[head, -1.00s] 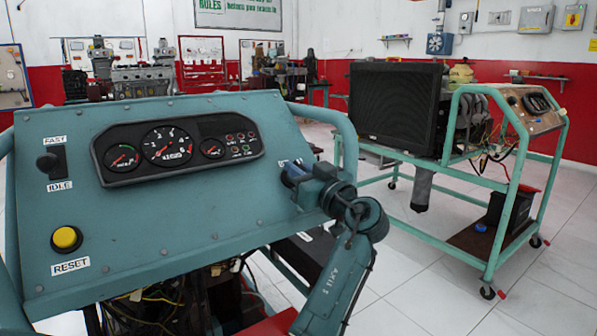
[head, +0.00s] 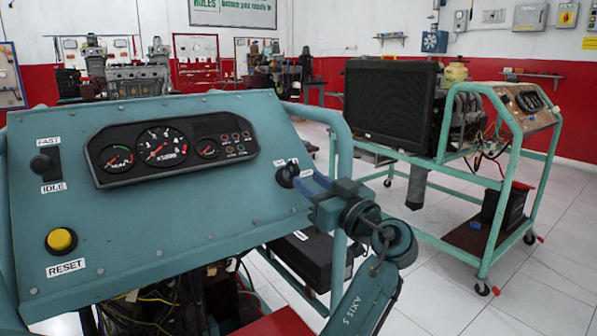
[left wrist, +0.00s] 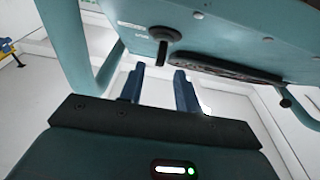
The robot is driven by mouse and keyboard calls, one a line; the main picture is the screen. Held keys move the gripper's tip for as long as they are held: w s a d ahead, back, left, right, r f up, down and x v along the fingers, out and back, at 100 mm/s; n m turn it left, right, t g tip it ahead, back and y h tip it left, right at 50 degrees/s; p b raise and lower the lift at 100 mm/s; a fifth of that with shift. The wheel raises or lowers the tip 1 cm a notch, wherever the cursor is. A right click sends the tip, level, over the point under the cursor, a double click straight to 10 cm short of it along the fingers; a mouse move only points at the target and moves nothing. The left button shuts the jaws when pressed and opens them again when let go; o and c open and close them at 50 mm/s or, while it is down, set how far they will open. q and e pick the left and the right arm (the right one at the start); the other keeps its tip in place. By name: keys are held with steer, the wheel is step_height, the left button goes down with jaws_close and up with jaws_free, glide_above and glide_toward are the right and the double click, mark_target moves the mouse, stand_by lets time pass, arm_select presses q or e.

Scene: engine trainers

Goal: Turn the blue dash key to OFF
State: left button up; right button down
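The dash key (head: 287,173) is a dark knob at the right end of the blue-green slanted panel (head: 200,215), with small white labels beside it. It looks dark, not blue. Its pointing direction is too small to read surely. In the left wrist view the key (left wrist: 163,50) sticks out from the panel, ahead of the fingertips. My left gripper (head: 310,184) is just right of the key, apart from it. In the left wrist view its two blue fingers (left wrist: 159,78) stand apart with nothing between them. My right gripper is not in view.
The panel also carries a gauge cluster (head: 168,150), a FAST/IDLE lever (head: 43,163) and a yellow RESET button (head: 61,240). A tube frame (head: 339,135) curves beside the panel's right edge. A second trainer (head: 465,150) stands farther right, with open floor between.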

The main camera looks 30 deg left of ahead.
arm_select(q)
steer(key=v, duration=0.6)
steer(key=shift+d, duration=0.25)
steer(key=shift+s, duration=0.1)
